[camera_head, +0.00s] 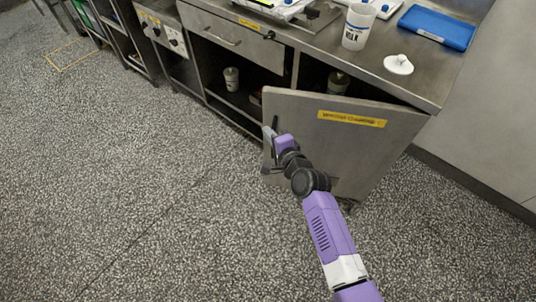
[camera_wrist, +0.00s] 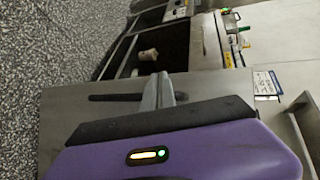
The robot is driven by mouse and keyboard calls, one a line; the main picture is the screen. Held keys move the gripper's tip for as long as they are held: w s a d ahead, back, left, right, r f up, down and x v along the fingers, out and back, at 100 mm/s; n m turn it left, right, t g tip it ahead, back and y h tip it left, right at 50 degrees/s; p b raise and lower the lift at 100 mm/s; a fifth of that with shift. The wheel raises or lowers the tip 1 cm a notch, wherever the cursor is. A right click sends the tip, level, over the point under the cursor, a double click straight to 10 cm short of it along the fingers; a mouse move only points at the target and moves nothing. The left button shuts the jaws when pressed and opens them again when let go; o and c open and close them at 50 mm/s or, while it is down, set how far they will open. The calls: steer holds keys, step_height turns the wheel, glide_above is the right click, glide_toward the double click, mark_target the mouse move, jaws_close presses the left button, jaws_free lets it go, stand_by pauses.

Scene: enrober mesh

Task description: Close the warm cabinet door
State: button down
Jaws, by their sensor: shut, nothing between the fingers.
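The warm cabinet door (camera_head: 345,150) is a grey metal panel with a yellow label, standing open and swung out from the counter front. It also shows as a grey surface in the wrist view (camera_wrist: 65,125). A dark bar handle (camera_wrist: 115,97) is on the door near its free edge. My gripper (camera_head: 269,131) is at the door's free left edge, close to the handle.
The steel counter (camera_head: 420,85) above holds a white cup (camera_head: 358,27), a white lid (camera_head: 398,64) and a blue tray (camera_head: 437,27). A drawer (camera_head: 230,38) and open shelves with a small pot (camera_head: 231,79) are left of the door. The speckled floor (camera_head: 140,190) is clear.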

steer(key=w+d+h+b, duration=0.1)
steer(key=w+d+b, duration=0.2)
steer(key=w+b, duration=0.3)
steer(key=w+d+m+b, duration=0.1)
steer(key=w+d+b, duration=0.2)
steer(key=w, duration=1)
steer(key=shift+w+d+m+t+h+b, duration=0.3)
steer(key=shift+h+b, duration=0.1)
steer(key=shift+b, duration=1)
